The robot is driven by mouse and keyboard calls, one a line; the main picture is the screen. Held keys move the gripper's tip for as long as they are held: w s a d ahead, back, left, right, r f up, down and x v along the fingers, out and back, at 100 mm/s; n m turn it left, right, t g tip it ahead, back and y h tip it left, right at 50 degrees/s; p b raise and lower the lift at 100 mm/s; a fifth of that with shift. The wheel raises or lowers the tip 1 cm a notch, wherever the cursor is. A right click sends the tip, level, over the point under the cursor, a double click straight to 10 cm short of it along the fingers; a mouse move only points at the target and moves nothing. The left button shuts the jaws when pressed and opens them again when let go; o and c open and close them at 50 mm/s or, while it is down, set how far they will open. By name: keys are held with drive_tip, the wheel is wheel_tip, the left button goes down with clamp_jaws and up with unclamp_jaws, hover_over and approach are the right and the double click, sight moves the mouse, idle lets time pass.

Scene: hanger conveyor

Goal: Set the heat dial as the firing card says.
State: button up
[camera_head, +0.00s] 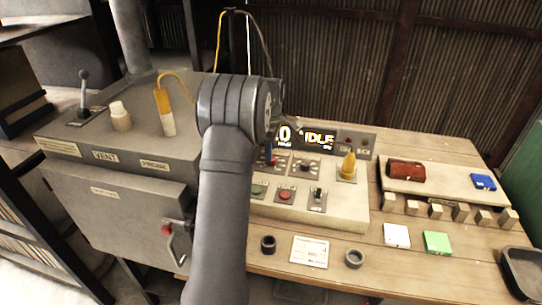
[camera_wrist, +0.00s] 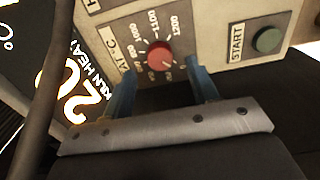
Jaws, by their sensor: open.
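The heat dial is a round red knob (camera_wrist: 160,56) on the grey panel, with a printed scale around it; 1100 and 1200 are readable. Its exact pointer setting is too small to read. My gripper (camera_wrist: 163,82) is open, its two blue fingers apart and pointing at the panel, one to each side of the dial in the picture; I see no contact. In the head view a blue finger of my gripper (camera_head: 270,153) shows beside my arm, which hides the dial. The firing card is probably the white card (camera_head: 309,251) on the bench; its text is unreadable.
A green START button (camera_wrist: 267,40) sits right of the dial. A yellow-handled control (camera_head: 348,166) stands on the console. Dark rings (camera_head: 354,258) lie near the card.

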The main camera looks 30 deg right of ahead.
drive_tip(key=shift+f, duration=1.65)
drive_tip(key=c, duration=1)
